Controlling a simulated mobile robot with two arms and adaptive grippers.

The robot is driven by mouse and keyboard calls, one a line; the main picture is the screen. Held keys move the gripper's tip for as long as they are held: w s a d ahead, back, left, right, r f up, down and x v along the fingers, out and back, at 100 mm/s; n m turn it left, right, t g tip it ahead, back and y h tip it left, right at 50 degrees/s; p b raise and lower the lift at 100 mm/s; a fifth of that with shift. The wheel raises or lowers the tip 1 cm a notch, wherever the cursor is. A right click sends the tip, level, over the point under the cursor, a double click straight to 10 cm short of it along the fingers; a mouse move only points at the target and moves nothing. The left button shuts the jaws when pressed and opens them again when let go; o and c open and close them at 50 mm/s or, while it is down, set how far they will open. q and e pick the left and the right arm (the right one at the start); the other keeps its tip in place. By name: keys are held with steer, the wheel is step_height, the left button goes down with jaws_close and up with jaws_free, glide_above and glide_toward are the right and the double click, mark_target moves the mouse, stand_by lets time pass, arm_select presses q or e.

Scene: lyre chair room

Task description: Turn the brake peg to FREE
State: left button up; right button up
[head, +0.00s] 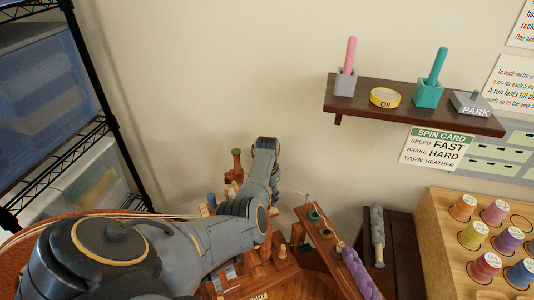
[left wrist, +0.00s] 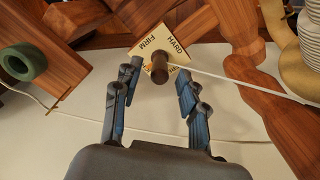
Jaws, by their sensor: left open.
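The brake peg (left wrist: 159,70) is a dark brown round peg, seen nearly end-on in the left wrist view. It stands on a cream square dial plate (left wrist: 171,34). FIRM and HARD read on the plate; the lettering nearer the gripper is mostly hidden by the peg. A small orange spot shows at the peg's left side; I cannot tell which setting it marks. My left gripper (left wrist: 157,88) is open, its fingers on either side of the peg and apart from it. In the head view my arm hides the peg and the fingers. My right gripper is not in view.
A white cord (left wrist: 240,85) runs from beside the peg to the right. Wooden beams (left wrist: 285,110) and a green ring (left wrist: 22,63) flank the gripper. In the head view, a wall shelf (head: 350,95), spin card (head: 436,147) and spool rack (head: 445,235) are at right.

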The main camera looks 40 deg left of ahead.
arm_select(q)
step_height(320, 180, down, 2)
steer(key=shift+f, duration=0.1)
jaws_close()
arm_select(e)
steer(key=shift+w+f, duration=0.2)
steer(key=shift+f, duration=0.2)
